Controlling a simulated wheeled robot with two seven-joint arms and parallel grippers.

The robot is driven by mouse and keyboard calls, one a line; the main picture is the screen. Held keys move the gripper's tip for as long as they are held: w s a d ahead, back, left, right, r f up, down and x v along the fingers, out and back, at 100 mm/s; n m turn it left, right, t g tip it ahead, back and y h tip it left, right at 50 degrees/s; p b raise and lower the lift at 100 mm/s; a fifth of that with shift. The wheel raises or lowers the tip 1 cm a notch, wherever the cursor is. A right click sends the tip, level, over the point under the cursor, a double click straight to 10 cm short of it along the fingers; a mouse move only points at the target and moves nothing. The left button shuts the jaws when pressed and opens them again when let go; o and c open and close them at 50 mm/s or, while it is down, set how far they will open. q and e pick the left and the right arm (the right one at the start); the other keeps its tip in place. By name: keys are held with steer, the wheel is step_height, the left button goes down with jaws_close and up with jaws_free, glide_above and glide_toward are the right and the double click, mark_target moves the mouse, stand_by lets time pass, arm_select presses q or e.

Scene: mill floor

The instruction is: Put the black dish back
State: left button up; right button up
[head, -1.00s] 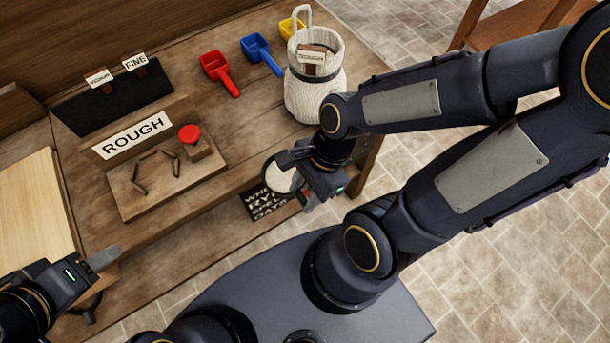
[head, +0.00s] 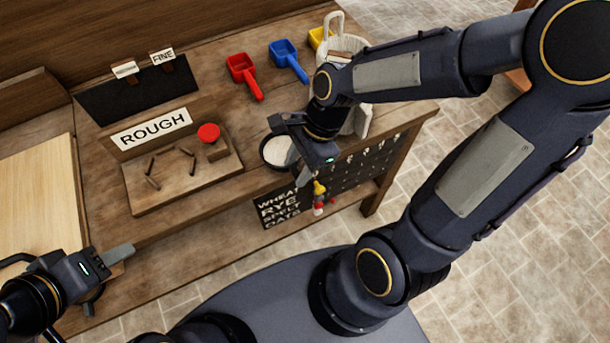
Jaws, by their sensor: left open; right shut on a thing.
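The black dish (head: 263,157) is round with a dark rim and holds pale, flour-like stuff. It appears level at the front edge of the wooden bench (head: 215,195); I cannot tell whether it touches the wood. My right gripper (head: 291,152) is shut on its right side and hides part of it. My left gripper (head: 112,264) is open and empty at the lower left, by the bench's front edge.
A ROUGH board (head: 152,131) with dark sticks and a red-topped block (head: 209,134) lies left of the dish. Red (head: 244,76) and blue (head: 288,60) scoops lie behind. A grain sign (head: 278,209) hangs in front.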

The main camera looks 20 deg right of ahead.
mark_target(284, 153)
steer(key=w, duration=0.4)
steer(key=w+b, duration=0.1)
steer(key=w, duration=0.1)
steer(key=shift+w+a+f, duration=0.1)
steer(key=shift+w+f, duration=0.2)
steer(key=shift+f, duration=0.1)
steer(key=shift+s+f+b, duration=0.1)
steer(key=shift+f+b, duration=0.4)
steer(key=shift+f, duration=0.25)
steer(key=o, duration=1.3)
